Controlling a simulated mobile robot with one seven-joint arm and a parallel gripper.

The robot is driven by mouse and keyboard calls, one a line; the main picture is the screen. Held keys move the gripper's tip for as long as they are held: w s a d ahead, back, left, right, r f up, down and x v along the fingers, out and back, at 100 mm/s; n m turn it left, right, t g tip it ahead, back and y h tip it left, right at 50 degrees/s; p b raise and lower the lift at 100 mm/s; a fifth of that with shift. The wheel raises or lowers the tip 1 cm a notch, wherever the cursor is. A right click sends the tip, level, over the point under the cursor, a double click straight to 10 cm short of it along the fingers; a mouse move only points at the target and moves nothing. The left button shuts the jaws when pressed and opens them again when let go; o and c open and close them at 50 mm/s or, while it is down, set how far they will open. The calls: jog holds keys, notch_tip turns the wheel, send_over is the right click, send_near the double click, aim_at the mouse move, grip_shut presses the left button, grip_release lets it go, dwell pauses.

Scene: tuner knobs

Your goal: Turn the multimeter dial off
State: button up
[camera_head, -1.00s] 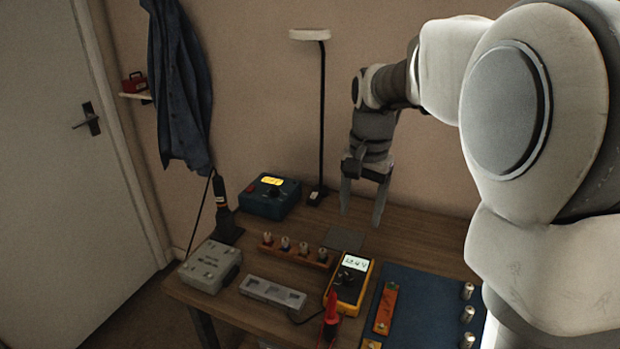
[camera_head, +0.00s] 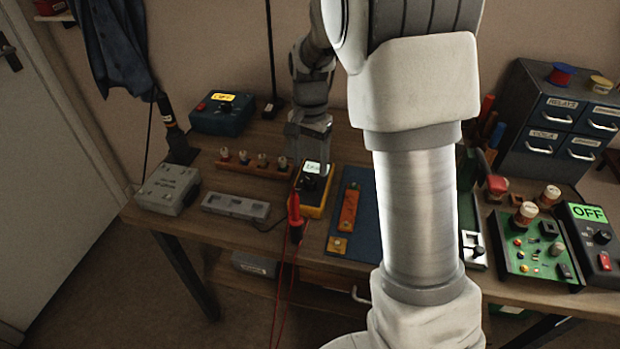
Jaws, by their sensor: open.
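The yellow-and-black multimeter (camera_head: 313,207) lies on the bench near the middle of the head view. Its lit display shows at its far end; I cannot read it now. Its dark dial (camera_head: 310,184) is small, and I cannot tell its pointer's direction. My gripper (camera_head: 308,160) is low at the far end of the multimeter, pointing down, with its jaws open. Its fingertips are small and dark, and I cannot tell whether they touch the meter. A red probe (camera_head: 295,212) stands at the meter's near left, with red leads hanging over the bench edge.
A wooden rack of small knobs (camera_head: 240,168) and a grey box (camera_head: 236,206) are left of the meter. A blue mat (camera_head: 363,236) with an orange bar (camera_head: 349,208) is right. My arm hides much of the bench's middle. A drawer cabinet (camera_head: 560,122) stands at right.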

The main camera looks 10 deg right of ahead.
aim_at(310, 179)
jog(key=shift+f+b, duration=0.35)
jog(key=shift+f, duration=2)
grip_shut()
